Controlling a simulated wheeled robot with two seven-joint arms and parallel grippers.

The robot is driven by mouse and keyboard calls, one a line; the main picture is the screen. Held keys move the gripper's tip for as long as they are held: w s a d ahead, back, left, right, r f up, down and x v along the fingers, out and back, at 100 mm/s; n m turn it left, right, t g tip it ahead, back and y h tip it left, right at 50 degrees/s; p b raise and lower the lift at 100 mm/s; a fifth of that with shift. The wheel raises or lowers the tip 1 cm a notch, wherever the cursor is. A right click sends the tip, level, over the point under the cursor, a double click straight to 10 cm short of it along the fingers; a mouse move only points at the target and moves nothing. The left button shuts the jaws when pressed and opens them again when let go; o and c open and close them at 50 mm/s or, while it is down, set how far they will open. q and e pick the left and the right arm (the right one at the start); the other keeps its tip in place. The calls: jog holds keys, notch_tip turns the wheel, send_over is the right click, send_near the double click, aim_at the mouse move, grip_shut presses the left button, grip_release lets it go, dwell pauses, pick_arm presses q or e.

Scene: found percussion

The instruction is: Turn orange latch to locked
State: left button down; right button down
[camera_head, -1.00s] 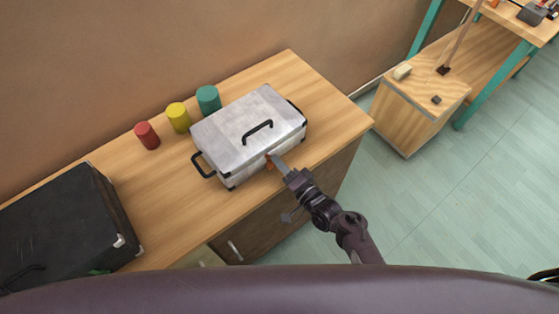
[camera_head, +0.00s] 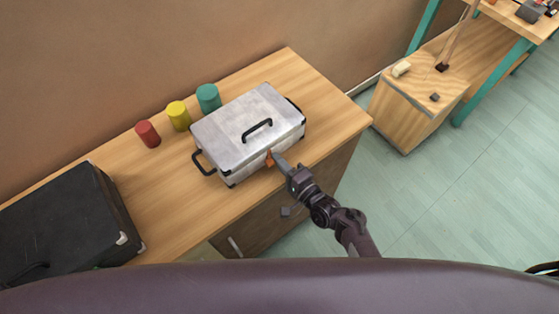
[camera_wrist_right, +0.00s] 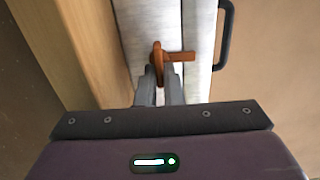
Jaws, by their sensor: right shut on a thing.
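A silver metal case (camera_head: 240,125) with black handles and corners stands closed on the wooden counter. The orange latch (camera_head: 269,158) is on the front face of the case. In the right wrist view the latch (camera_wrist_right: 178,57) shows a piece between my fingertips and an arm reaching to the right across the lid seam. My right gripper (camera_head: 277,157) is at the case front, its fingers shut on the latch; it also shows in the right wrist view (camera_wrist_right: 158,75). The fingers hide part of the latch. My left gripper is not in view.
Red (camera_head: 148,134), yellow (camera_head: 178,116) and teal (camera_head: 208,98) cylinders stand along the counter's wall side. A black case (camera_head: 65,225) lies at the left. The wooden counter (camera_head: 315,100) is clear right of the silver case. A light wooden cabinet (camera_head: 405,115) stands farther right.

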jog(key=shift+f, duration=0.1)
jog(key=c, duration=1.6)
grip_release()
jog(key=shift+o, duration=0.2)
jog(key=v, duration=0.8)
